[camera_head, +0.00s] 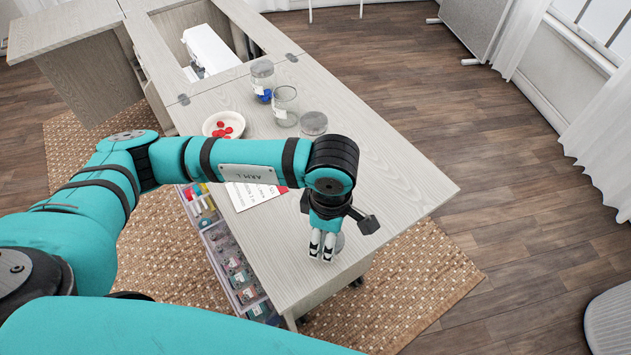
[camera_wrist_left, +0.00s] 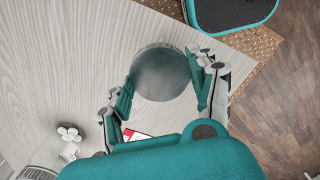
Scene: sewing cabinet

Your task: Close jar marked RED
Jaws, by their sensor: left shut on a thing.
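My left gripper (camera_head: 322,248) is low over the near right end of the cabinet top, fingers pointing down. It is shut on a round grey lid (camera_wrist_left: 160,72), with one finger at each side of its rim in the left wrist view. In the head view only a grey edge of the lid (camera_head: 340,243) shows beside the fingers. An open, empty-looking glass jar (camera_head: 286,106) with a pale label stands behind my arm. A second glass jar (camera_head: 262,79) holds blue pieces. A round grey top (camera_head: 314,123) is partly hidden by my arm. I cannot read the labels. My right gripper is out of view.
A white bowl (camera_head: 231,118) with several red pieces stands left of the jars. A printed sheet (camera_head: 246,195) lies under my forearm. A sewing machine (camera_head: 209,48) sits in the cabinet's recess. Clear plastic boxes (camera_head: 240,275) hang at the near side. The top right of the jars is bare.

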